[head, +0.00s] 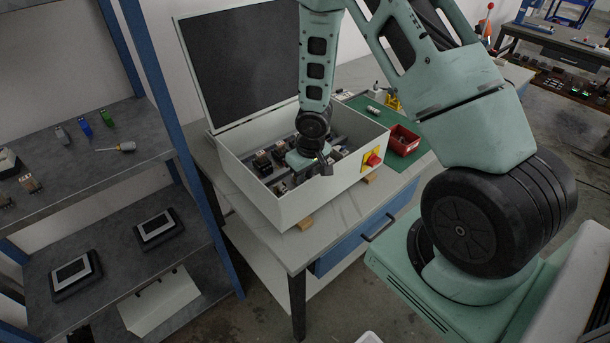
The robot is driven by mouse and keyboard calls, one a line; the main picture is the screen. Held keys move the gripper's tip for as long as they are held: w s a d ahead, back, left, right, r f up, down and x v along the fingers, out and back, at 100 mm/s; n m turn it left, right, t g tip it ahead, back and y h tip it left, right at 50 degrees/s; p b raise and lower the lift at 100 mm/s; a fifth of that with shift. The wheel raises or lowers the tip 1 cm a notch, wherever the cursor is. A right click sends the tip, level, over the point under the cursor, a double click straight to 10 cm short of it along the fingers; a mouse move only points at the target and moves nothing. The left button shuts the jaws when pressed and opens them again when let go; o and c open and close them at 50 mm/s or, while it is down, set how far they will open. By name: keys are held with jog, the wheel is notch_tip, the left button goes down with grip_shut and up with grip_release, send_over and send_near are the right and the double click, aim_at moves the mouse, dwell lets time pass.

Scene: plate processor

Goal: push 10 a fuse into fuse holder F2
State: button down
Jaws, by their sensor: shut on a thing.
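My gripper (326,164) points down inside the open white control box (312,200), near its front right wall. Its fingers are close together on something small, which I take for the fuse, but the fuse cannot be made out in this view. Several dark devices sit in rows inside the box, partly hidden behind my arm and the front wall. Fuse holder F2 cannot be told apart from them. I cannot tell whether the held piece touches a holder.
The box's lid (240,60) stands open behind. A red switch on a yellow plate (371,160) sits on its front wall. A red bin (403,140) stands on the green mat (365,107) at right. Grey shelves (95,150) with small parts stand at left.

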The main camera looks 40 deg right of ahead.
jog(key=c, duration=1.2)
grip_release()
jog(key=shift+c, duration=0.2)
notch_tip(320, 180, up, 17)
jog(key=s+p, duration=0.2)
jog(key=p, duration=0.1)
jog(key=shift+s, duration=0.3)
jog(key=shift+r, duration=0.15)
jog(key=s+a+r+n+g+b, duration=0.1)
jog(key=s+a+r+n+b, duration=0.1)
jog(key=s+a, duration=0.8)
jog(key=s+a+r+n+b, duration=0.1)
jog(key=s+a+r+n, duration=0.4)
jog(key=s+a, duration=0.6)
jog(key=a, duration=0.3)
jog(key=shift+s+a+g+y+b, duration=0.15)
jog(key=shift+a+g+y+b, duration=0.15)
jog(key=shift+g+b, duration=0.1)
